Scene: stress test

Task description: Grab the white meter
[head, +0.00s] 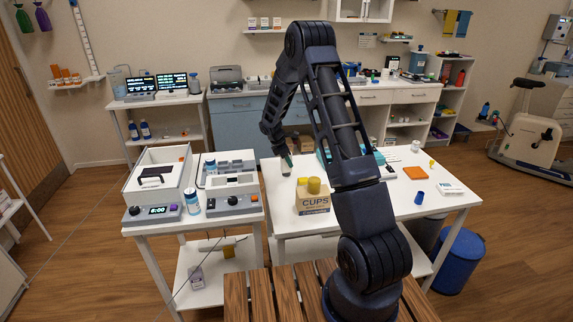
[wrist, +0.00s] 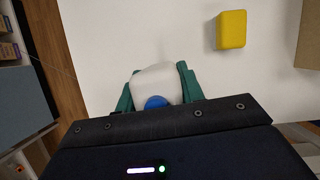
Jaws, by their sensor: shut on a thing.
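The white meter (wrist: 158,78) is a rounded white body with a blue round part on it. In the wrist view it sits between the two green fingers of my gripper (wrist: 160,88), which are shut on it. The lower part of the meter is hidden by my gripper's dark housing. In the head view my gripper (head: 285,163) points down over the left back part of the white table (head: 378,208). The meter is too small there to make out clearly.
A yellow block (wrist: 231,29) lies near the gripper on the white table. A cardboard box marked CUPS (head: 313,204) stands at the front left of the table. A blue cup (head: 420,198) and an orange pad (head: 414,172) are to the right. The table's front middle is mostly clear.

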